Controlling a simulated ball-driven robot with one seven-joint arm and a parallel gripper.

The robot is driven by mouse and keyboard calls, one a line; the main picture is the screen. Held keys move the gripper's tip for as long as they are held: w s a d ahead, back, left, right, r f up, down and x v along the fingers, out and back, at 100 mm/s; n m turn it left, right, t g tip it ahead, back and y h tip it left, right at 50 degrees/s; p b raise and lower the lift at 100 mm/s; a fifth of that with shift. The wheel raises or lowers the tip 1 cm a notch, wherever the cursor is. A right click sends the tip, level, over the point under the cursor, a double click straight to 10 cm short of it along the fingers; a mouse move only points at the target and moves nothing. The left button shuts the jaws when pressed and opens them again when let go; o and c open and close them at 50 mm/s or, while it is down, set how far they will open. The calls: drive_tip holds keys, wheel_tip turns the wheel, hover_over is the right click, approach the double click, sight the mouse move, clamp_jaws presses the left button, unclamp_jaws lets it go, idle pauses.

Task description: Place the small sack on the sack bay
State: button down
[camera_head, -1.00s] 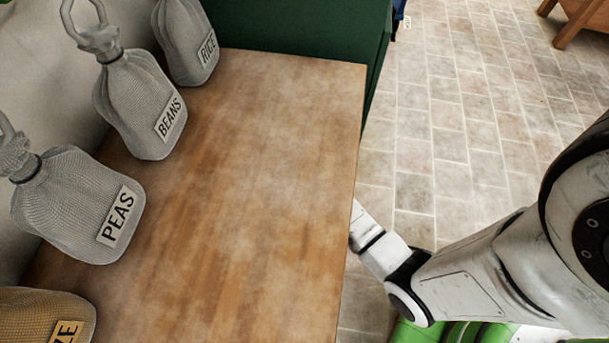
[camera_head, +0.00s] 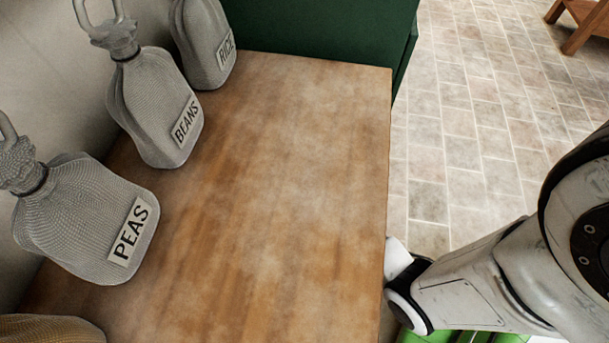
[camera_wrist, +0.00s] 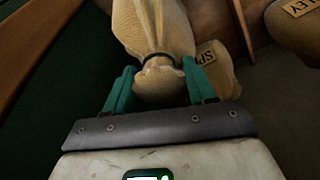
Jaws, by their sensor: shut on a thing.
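In the wrist view my gripper (camera_wrist: 160,84) has its two green fingers shut on a tan sack (camera_wrist: 152,28) at its dark-tied neck. The sack's body extends away from the fingers toward the top edge, and its label is turned edge-on and unreadable. In the head view my gripper and the held sack are hidden; my arm runs down beside the right edge of the wooden counter top (camera_head: 290,190). No surface in view is marked as the sack bay.
Grey sacks marked PEAS (camera_head: 85,215), BEANS (camera_head: 155,105) and RICE (camera_head: 205,40) stand along the counter's left side; the rest of its top is clear. A tan sack (camera_head: 45,330) is at the lower left. Tan sacks marked SP… (camera_wrist: 220,75) and …LEY (camera_wrist: 300,35) show in the wrist view.

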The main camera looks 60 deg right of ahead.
idle(0.4)
drive_tip(key=shift+c, duration=1.9)
unclamp_jaws()
drive_tip(key=shift+f, duration=0.2)
drive_tip(key=shift+s+r, duration=0.1)
drive_tip(key=shift+r, duration=0.2)
drive_tip(key=s+a+p, duration=0.2)
drive_tip(key=s+p, duration=0.1)
drive_tip(key=s, duration=0.9)
drive_tip(key=shift+r+p, duration=0.35)
drive_tip(key=shift+r, duration=0.05)
drive_tip(key=shift+s+a+f, duration=0.1)
